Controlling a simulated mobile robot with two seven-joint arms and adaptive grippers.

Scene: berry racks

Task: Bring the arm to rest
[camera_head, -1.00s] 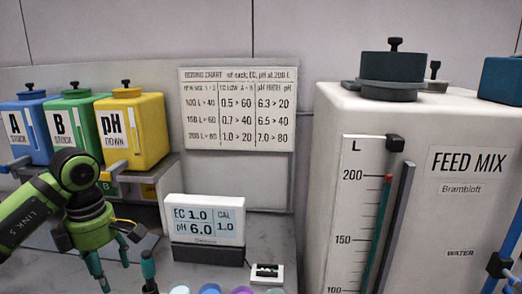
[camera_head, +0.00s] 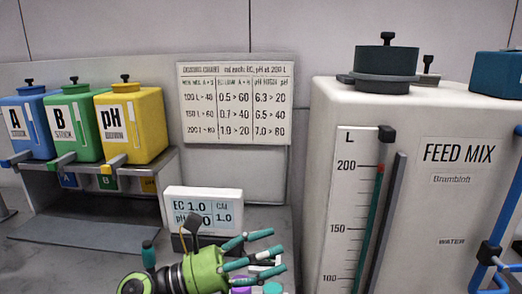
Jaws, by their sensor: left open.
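My left gripper (camera_head: 272,252) is green and black with teal fingers. It is low in the middle of the head view, coming up from the bottom edge. Its fingers are spread, point right and hold nothing that I can see. It is in front of the meter (camera_head: 225,196) and covers part of its lower display and base. My right gripper is not in view.
Blue (camera_head: 36,140), green (camera_head: 80,143) and yellow (camera_head: 146,137) stock containers stand on a shelf at left. The large white FEED MIX tank (camera_head: 460,215) fills the right. A dosing chart (camera_head: 235,104) hangs behind.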

